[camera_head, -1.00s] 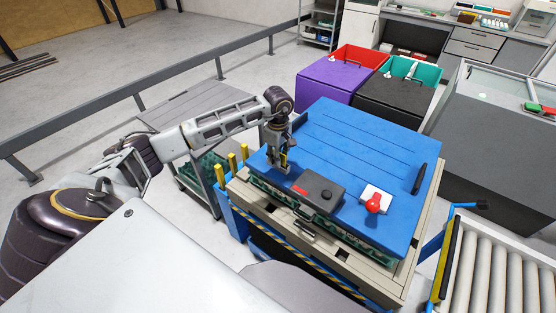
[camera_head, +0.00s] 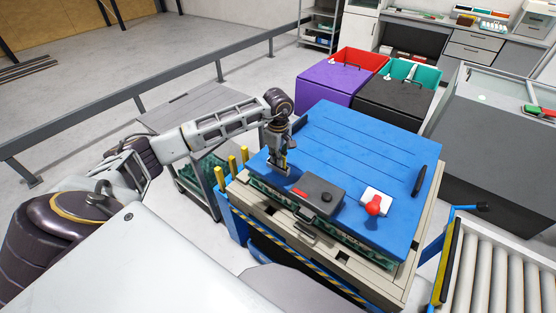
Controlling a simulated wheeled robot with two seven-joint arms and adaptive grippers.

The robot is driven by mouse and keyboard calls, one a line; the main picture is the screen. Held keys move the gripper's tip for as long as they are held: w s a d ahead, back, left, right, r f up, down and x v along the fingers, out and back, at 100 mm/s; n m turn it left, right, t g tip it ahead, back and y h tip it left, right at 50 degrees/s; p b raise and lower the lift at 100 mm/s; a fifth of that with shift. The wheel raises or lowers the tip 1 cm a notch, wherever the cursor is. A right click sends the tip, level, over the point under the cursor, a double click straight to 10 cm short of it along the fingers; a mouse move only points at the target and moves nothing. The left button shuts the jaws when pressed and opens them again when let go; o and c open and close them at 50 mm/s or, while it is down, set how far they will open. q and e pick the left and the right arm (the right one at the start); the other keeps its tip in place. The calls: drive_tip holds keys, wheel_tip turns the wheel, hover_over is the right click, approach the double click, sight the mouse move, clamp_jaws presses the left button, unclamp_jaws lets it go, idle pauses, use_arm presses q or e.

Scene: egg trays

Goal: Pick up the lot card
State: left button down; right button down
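My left gripper (camera_head: 279,170) points down over the left corner of the blue lid (camera_head: 350,140), beside a dark grey box (camera_head: 318,193) with a red strip. Its fingers are small and dark here, and I cannot tell whether they are open or hold anything. I cannot pick out the lot card for certain. A flat white square (camera_head: 369,194) with a red knob-like thing (camera_head: 374,206) on it lies on the lid, right of the dark box and apart from the gripper. My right gripper is not in view.
A roller conveyor (camera_head: 500,270) is at the right. Purple (camera_head: 325,82) and black (camera_head: 395,100) bins stand behind.

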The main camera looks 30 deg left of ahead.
use_arm(q)
drive_tip(key=shift+r, duration=0.6)
wheel_tip(320, 180, up, 7)
drive_tip(key=shift+r+b, duration=0.15)
drive_tip(key=shift+b, duration=0.5)
drive_tip(key=shift+r, duration=0.7)
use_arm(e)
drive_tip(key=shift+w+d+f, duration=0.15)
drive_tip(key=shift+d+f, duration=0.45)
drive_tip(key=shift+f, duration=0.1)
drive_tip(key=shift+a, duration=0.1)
use_arm(q)
drive_tip(key=shift+f, duration=0.1)
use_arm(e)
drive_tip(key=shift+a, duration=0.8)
